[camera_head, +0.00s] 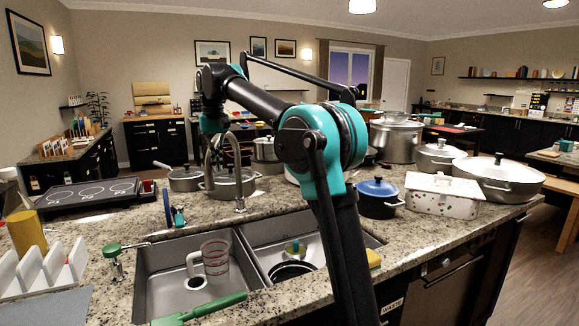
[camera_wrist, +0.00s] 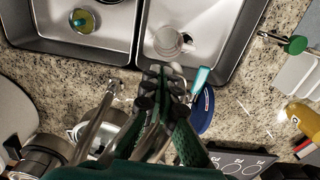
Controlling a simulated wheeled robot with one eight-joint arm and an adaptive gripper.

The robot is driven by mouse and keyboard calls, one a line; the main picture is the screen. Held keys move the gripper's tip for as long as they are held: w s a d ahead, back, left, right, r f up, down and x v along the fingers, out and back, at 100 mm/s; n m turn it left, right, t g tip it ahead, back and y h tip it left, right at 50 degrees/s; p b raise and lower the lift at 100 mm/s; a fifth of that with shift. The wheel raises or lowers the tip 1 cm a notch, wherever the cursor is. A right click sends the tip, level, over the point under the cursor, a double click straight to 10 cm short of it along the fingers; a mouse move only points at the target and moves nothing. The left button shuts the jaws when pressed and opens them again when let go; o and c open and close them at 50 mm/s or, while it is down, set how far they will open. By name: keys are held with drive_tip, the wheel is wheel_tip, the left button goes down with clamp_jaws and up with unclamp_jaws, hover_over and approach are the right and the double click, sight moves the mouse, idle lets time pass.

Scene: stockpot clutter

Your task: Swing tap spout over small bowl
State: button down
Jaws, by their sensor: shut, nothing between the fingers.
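The metal gooseneck tap (camera_head: 239,180) stands behind the sink; its base also shows in the wrist view (camera_wrist: 113,88). Its spout curves away from the basins, toward the pots. My gripper (camera_head: 213,125) is beside the top of the tap's curve; in the wrist view its fingers (camera_wrist: 165,80) are shut and empty. I cannot tell whether they touch the tap.
The left basin (camera_head: 150,270) holds a clear measuring jug (camera_head: 215,262). A dark round item (camera_head: 290,270) lies in the right basin. Pots (camera_head: 186,178) stand behind the tap; a blue-lidded pot (camera_head: 377,198) stands right of my arm. A green-handled tool (camera_head: 200,310) crosses the sink's front edge.

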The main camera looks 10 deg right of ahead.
wheel_tip(320, 180, up, 8)
drive_tip(key=d, duration=0.2)
drive_tip(key=shift+s+d, duration=0.2)
drive_tip(key=shift+s, duration=0.25)
idle(0.9)
